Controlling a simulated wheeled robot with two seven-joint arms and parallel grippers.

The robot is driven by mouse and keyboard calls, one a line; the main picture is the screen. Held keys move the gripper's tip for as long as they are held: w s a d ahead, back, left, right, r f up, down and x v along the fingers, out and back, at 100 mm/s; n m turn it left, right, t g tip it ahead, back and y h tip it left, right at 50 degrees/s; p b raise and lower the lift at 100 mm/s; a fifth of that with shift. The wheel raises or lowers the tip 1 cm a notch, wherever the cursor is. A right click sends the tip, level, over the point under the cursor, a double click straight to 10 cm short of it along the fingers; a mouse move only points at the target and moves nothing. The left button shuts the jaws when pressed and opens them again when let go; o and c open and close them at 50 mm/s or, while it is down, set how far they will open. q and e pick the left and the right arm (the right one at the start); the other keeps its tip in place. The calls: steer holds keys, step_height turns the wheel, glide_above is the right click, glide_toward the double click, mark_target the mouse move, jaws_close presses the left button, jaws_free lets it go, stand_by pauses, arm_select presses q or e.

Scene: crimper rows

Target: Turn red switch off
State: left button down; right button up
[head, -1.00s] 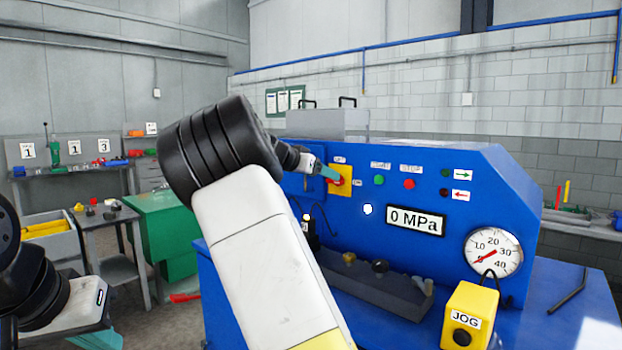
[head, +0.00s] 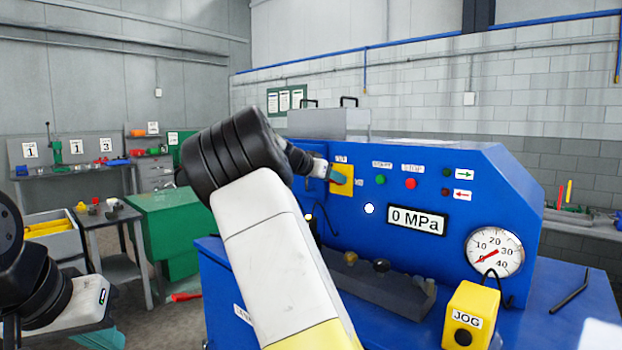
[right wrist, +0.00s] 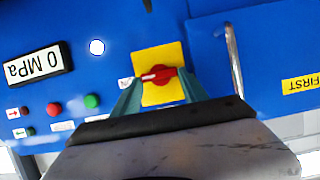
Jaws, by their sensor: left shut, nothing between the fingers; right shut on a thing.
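The red switch (right wrist: 158,75) is a rotary knob on a yellow plate (right wrist: 150,56) on the blue machine panel. In the right wrist view its handle lies roughly level, with the pale mark towards the left. The plate also shows in the head view (head: 344,184), where my gripper hides most of the knob. My right gripper (right wrist: 160,82) is at the plate, shut on the red switch with a teal finger on each side. My left gripper (head: 105,338) is shut and empty at the bottom left, partly cut off by the frame.
Green (head: 381,180) and red (head: 410,184) buttons sit right of the plate, above a display reading 0 MPa (head: 417,220). A gauge (head: 494,252) and yellow JOG box (head: 470,314) are at the right. In the right wrist view, a metal handle (right wrist: 234,60) stands close beside the plate.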

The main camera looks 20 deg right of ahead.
steer(key=shift+w+n, duration=0.1)
steer(key=shift+n, duration=0.2)
steer(key=shift+w+a+f+n+g+h, duration=0.25)
steer(key=shift+n+g+h, duration=0.6)
steer(key=shift+n, duration=1.3)
steer(key=shift+w+a+f+n+g+h, duration=0.15)
steer(key=shift+f+n+g+h, duration=0.3)
steer(key=shift+n+h, duration=1.25)
steer(key=shift+w+a+f+n+g+h, duration=0.15)
steer(key=shift+n+g+h, duration=0.5)
steer(key=shift+n, duration=2)
steer(key=shift+d, duration=0.1)
steer(key=o, duration=1.4)
